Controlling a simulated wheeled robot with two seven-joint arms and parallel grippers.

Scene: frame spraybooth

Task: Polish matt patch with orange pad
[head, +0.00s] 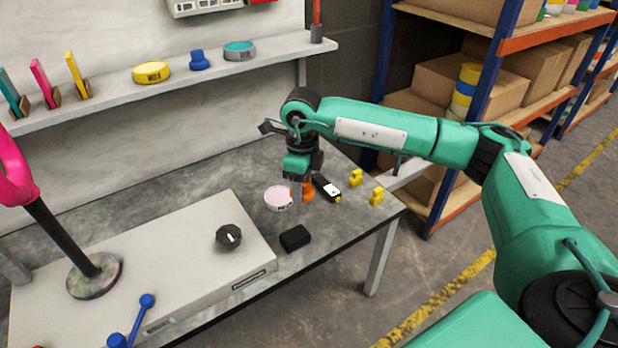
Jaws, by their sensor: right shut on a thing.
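My right gripper (297,192) points down over the right part of the grey bench and is shut on the orange pad (307,193). The pad is partly hidden by the fingers. It is low at the bench top, and I cannot tell whether it touches it. A round tin with a pale pink face (278,199) sits just left of the fingers. A mottled grey round area (95,278) lies on the light grey box at the left, at the foot of a black rod. I cannot tell whether it is the matt patch or the rod's base. My left gripper is out of view.
The light grey box (190,275) bears a black knob (228,236) and a blue double-knobbed piece (130,322). A black block (295,238), a black-and-white device (326,188) and yellow pieces (376,195) surround the gripper. A shelf (110,95) holds tins behind.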

